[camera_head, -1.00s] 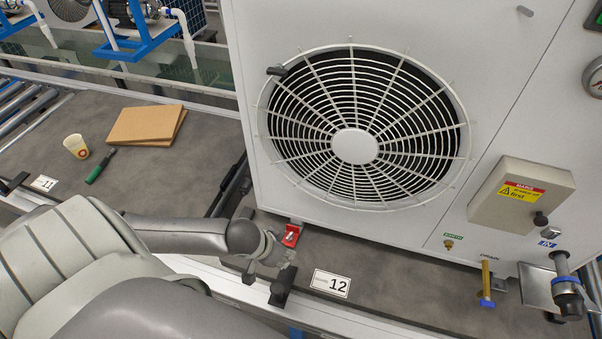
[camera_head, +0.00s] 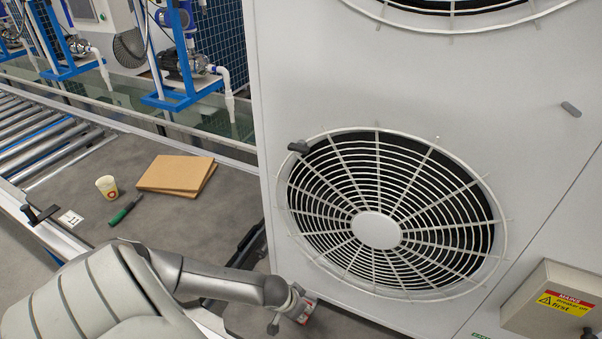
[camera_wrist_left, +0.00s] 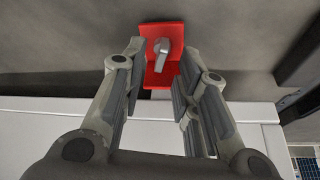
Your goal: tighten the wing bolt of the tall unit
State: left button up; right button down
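The tall unit (camera_head: 540,80) is a white cabinet with round fan grilles, filling the right of the head view. At its lower left foot is a red bracket (camera_head: 307,312), partly hidden by my gripper. In the left wrist view the red bracket (camera_wrist_left: 172,30) carries a small grey metal wing-shaped bolt (camera_wrist_left: 161,47). My left gripper (camera_wrist_left: 160,65) is open and empty, its fingers reaching toward the bracket on either side of the bolt. I see no clear contact. The left gripper also shows in the head view (camera_head: 288,312). My right gripper is out of view.
A black knob (camera_head: 298,147) sits at the lower fan grille's edge. A yellow-labelled box (camera_head: 550,300) projects from the cabinet at lower right. A cup (camera_head: 106,187), green-handled tool (camera_head: 125,210) and cardboard (camera_head: 176,175) lie on the grey surface at left.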

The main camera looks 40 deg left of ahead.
pick_arm(q)
jog(key=shift+w+f, duration=0.15)
jog(key=shift+f, duration=0.25)
jog(key=shift+w+f, duration=0.1)
jog(key=shift+f, duration=0.25)
grip_shut()
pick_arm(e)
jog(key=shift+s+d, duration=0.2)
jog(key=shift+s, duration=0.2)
